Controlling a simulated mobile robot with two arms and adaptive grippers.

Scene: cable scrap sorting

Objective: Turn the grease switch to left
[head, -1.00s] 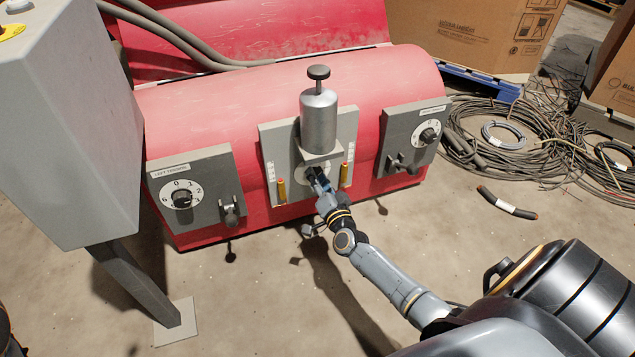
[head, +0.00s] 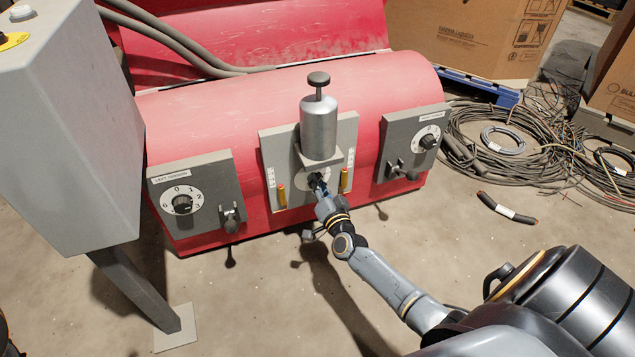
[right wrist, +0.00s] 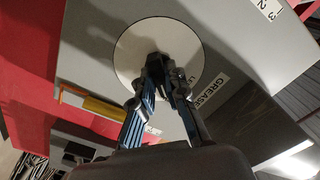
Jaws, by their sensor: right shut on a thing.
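The grease switch (right wrist: 150,70) is a dark knob on a round white dial (right wrist: 192,42), on a grey plate (head: 347,130) below a silver cylinder with a black top knob (head: 319,128). My right gripper (head: 320,186) is at the dial in the head view. In the right wrist view its fingers (right wrist: 165,88) are closed together on the knob, which they partly hide. A label reading "GREASE" (right wrist: 210,88) sits beside the dial. The knob's pointing direction cannot be told. My left gripper is not in view.
The left panel (head: 190,190) has a numbered dial and a small lever; a similar right panel (head: 412,145) stands opposite. Yellow-orange tubes (head: 281,194) flank the switch. A grey cabinet (head: 75,130) stands at left. Cable coils (head: 510,150) lie at right.

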